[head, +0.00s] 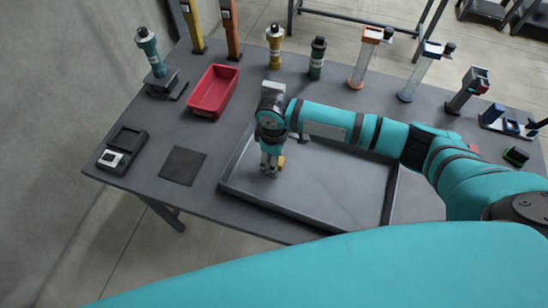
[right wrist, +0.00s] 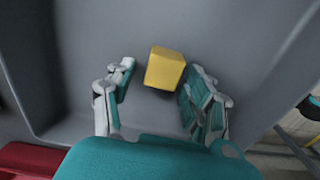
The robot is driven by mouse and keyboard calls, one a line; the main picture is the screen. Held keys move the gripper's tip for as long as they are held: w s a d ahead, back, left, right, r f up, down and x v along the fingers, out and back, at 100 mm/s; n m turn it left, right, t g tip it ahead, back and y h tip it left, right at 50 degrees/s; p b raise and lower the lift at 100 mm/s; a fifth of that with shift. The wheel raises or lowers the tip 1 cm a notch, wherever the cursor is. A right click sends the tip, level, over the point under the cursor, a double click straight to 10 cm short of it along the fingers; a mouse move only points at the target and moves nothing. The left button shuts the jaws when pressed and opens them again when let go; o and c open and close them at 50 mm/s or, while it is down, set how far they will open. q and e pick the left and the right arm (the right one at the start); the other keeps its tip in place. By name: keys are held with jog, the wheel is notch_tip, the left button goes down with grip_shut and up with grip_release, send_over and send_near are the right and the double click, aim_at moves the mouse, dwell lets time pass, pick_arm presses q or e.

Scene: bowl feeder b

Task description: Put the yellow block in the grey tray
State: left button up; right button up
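The yellow block (head: 281,161) is mostly hidden behind my right gripper in the head view. In the right wrist view the yellow block (right wrist: 165,68) shows whole, over the grey tray floor, between and slightly beyond the fingertips. My right gripper (head: 270,170) points down inside the left part of the grey tray (head: 340,195). In the right wrist view its fingers (right wrist: 160,88) are spread, with a clear gap on the left of the block and a small one on the right. I cannot tell whether the block touches the tray floor. My left gripper is not in view.
A red bin (head: 213,92) stands behind the tray to the left. A dark square mat (head: 183,166) and a black fixture (head: 122,150) lie left of the tray. Several bottles and dispensers line the table's back edge. The tray's right part is empty.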

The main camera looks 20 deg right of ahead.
notch_tip(320, 180, up, 12)
jog(key=b, duration=0.1)
jog(key=shift+r, duration=0.15)
dwell(0.4)
